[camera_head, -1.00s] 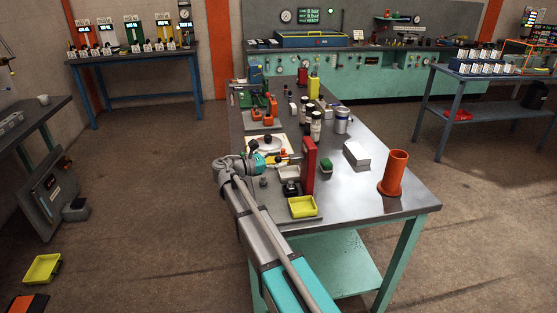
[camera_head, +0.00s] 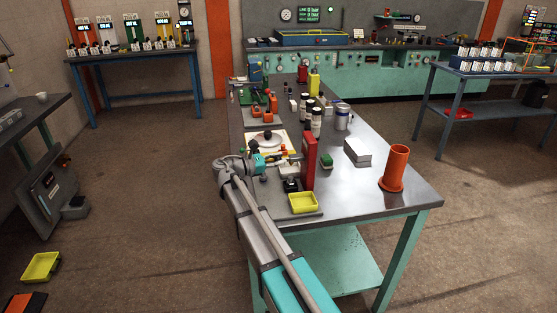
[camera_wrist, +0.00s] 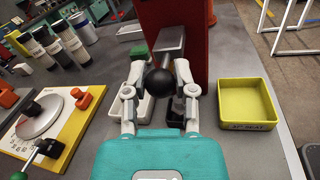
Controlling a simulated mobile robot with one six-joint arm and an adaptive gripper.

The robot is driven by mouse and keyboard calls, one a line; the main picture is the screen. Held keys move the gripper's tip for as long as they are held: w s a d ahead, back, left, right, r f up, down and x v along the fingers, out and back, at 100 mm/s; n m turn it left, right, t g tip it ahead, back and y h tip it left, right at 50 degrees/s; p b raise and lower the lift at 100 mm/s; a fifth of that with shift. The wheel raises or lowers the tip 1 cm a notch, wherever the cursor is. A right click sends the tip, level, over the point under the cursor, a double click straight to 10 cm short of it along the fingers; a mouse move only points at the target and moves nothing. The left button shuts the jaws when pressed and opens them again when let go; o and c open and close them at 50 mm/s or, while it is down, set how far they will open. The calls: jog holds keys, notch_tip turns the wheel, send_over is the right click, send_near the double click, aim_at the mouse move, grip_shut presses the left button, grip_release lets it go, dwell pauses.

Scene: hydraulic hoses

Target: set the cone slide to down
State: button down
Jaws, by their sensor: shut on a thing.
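A red upright post (camera_wrist: 172,14) stands on the bench, with a grey block (camera_wrist: 170,38) on its near face. A black ball knob (camera_wrist: 160,82) sits in front of that block. My gripper (camera_wrist: 160,78) has its two fingers shut on the knob, one on each side. In the head view, the red post (camera_head: 309,160) stands on the bench to the right of my gripper's teal body, and the knob cannot be made out there.
A yellow tray (camera_wrist: 248,103) lies right of the post. A white bin (camera_wrist: 143,108) sits behind the left finger. An orange cylinder (camera_head: 395,168) stands on the bench's right side.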

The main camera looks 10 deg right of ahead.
jog(key=shift+f+b, duration=1.95)
jog(key=shift+f, duration=0.35)
jog(key=shift+c, duration=2.1)
grip_release()
jog(key=shift+a, duration=0.15)
jog(key=v, duration=1.1)
jog(key=shift+a, duration=0.35)
jog(key=shift+s, duration=0.15)
